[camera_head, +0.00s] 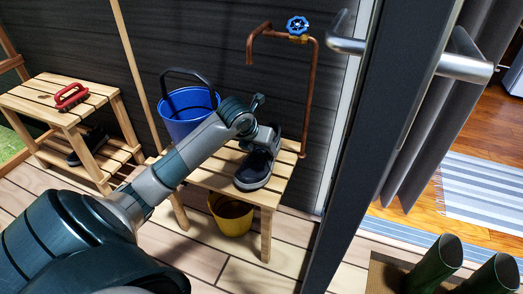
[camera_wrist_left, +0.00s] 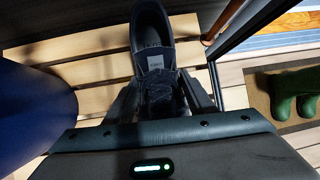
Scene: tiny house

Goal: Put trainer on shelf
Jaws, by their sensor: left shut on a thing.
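A dark trainer (camera_head: 254,170) with a pale sole edge sits at the slatted wooden bench under the copper tap pipe. My left gripper (camera_head: 268,145) is at the trainer's upper, shut on it. In the left wrist view the trainer (camera_wrist_left: 152,48) points away between the fingers (camera_wrist_left: 158,98), with its opening at the far end. I cannot tell whether its sole touches the slats. Another dark shoe (camera_head: 88,146) lies on the lower shelf of the wooden rack (camera_head: 106,92) at the left. My right gripper is not in view.
A blue bucket (camera_head: 188,112) stands at the back of the bench (camera_head: 272,190), and a yellow bucket (camera_head: 232,214) is under it. A red brush (camera_head: 71,95) lies on the rack top. An open door (camera_head: 350,150) with handles stands right of the bench. Green boots (camera_head: 440,264) stand at the lower right.

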